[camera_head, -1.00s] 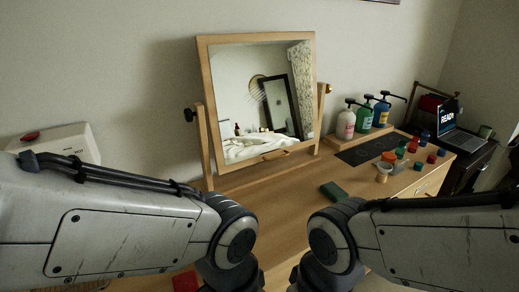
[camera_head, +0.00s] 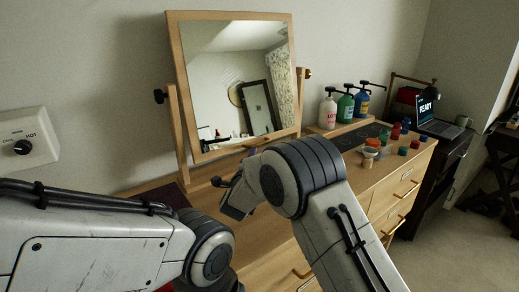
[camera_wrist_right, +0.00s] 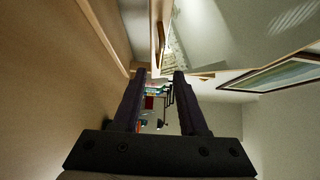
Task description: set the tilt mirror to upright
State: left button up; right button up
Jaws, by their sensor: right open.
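The tilt mirror (camera_head: 232,75) stands on the wooden dresser in a wooden frame, pivoted between two posts with dark side knobs. It looks tilted, its lower edge forward and its top leaning back. A small wooden handle (camera_head: 256,143) is on its lower rail; it also shows in the right wrist view (camera_wrist_right: 160,38). My right gripper (camera_head: 222,184) is below the mirror's lower edge, partly hidden by its own wrist. In the right wrist view its fingers (camera_wrist_right: 153,73) are open and empty, with the handle beyond them. My left arm is at lower left, its gripper outside the picture.
Pump bottles (camera_head: 345,105) stand on a wooden stand right of the mirror. Small coloured pots and a cup (camera_head: 369,153) are on the dresser's right part. A laptop (camera_head: 440,125) stands on a dark side table. A white dial box (camera_head: 27,140) is at left.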

aim_at(259, 144)
jog(key=w, duration=0.3)
jog(key=w+d+p, duration=0.1)
jog(key=w, duration=0.2)
jog(key=w+p, duration=0.1)
jog(key=w, duration=0.3)
jog(key=shift+d, duration=0.4)
grip_shut()
dwell(1.0)
